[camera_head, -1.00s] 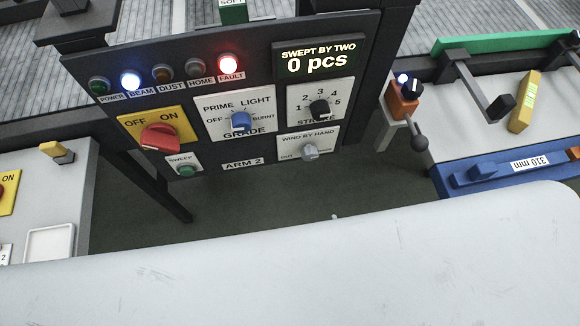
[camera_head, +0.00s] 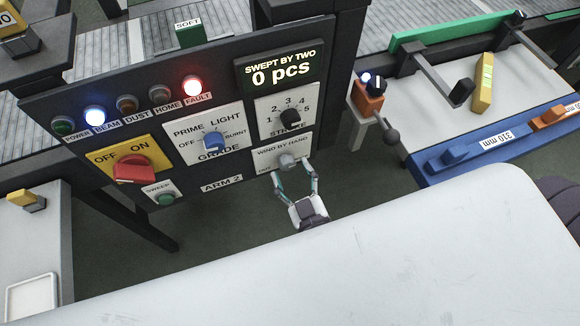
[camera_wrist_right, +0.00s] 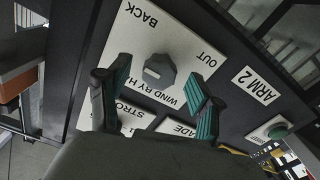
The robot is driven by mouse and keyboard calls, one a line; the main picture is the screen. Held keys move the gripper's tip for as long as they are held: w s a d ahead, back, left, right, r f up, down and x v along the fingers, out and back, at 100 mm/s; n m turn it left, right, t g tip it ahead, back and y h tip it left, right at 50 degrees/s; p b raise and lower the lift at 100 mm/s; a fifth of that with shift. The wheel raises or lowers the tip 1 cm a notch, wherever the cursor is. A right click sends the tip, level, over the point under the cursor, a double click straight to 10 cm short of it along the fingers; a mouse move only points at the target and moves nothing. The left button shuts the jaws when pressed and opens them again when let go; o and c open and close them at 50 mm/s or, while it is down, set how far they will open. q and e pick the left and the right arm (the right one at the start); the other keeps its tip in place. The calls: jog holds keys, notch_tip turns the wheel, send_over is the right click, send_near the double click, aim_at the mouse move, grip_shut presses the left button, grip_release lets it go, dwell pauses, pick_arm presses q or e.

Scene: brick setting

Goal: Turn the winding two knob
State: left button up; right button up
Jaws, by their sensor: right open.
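The winding knob (camera_head: 287,160) is a small grey knob on the white "WIND BY HAND" plate (camera_head: 268,169), low on the dark control panel. The right wrist view shows the knob (camera_wrist_right: 159,70) as a grey many-sided cap with a pale slot mark, between the words BACK and OUT. My right gripper (camera_head: 292,174) is open just below the knob, its two fingers pointing up at it. In the right wrist view my gripper's teal-padded fingers (camera_wrist_right: 159,84) stand on either side of the knob, with gaps; contact is not visible. My left gripper is not in view.
Close by on the panel are the STROKE knob (camera_head: 290,117), blue GRADE knob (camera_head: 213,141), red OFF/ON knob (camera_head: 133,169) and green SWEEP button (camera_head: 166,198). Right of the panel is an orange lever unit (camera_head: 369,99). The display (camera_head: 280,70) reads 0 pcs.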

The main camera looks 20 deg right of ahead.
jog(key=shift+w, duration=0.6)
jog(key=c, duration=1.1)
jog(key=shift+c, duration=0.2)
